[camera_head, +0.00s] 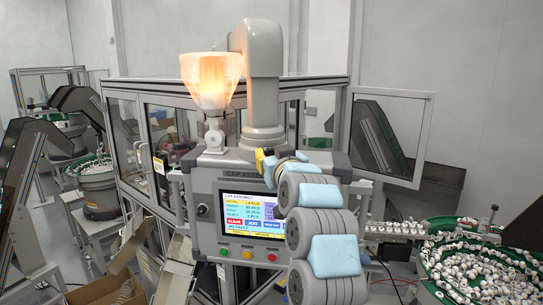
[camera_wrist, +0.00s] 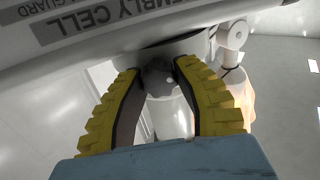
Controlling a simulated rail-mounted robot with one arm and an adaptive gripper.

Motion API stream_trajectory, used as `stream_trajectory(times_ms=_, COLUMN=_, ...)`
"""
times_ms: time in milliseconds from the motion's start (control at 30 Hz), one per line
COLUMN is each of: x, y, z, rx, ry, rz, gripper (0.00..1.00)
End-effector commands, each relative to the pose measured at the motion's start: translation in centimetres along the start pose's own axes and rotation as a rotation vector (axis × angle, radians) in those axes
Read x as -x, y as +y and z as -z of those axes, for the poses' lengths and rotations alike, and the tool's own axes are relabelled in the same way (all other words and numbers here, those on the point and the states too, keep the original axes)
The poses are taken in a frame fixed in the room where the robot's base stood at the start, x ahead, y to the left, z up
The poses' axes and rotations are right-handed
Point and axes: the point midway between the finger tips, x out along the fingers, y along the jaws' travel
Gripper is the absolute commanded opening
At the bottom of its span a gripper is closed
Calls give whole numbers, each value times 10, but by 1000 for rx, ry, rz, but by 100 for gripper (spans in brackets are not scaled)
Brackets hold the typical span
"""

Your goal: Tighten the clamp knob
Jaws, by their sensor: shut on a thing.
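My gripper (camera_head: 266,161) is at the top edge of the grey cap assembly panel, below the upright grey column of the machine. One yellow finger shows there in the head view; my arm hides most of the rest. In the wrist view my gripper (camera_wrist: 157,71) has its two yellow ribbed fingers on either side of the dark grey clamp knob (camera_wrist: 158,82), shut on it. The knob sits under the light grey housing, and a pale cylindrical part shows beyond it. In the head view I cannot make out the knob.
The control panel (camera_head: 205,235) with a lit screen (camera_head: 238,213) stands right below my gripper. A glazed guard frame (camera_head: 133,150) stands behind. A bowl of white caps (camera_head: 485,265) is at right; open cardboard boxes (camera_head: 100,292) lie at lower left.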

Motion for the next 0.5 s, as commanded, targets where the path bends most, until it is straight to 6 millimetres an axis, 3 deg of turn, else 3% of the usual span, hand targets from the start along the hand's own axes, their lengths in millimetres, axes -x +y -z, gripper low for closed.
stream_trajectory(times_ms=300, x=-1, y=0, z=-2, rx=-242, ry=-3, rz=0, gripper=0)
stream_trajectory(times_ms=500, x=-1, y=1, z=-1, rx=-289, ry=-3, rz=0, gripper=0)
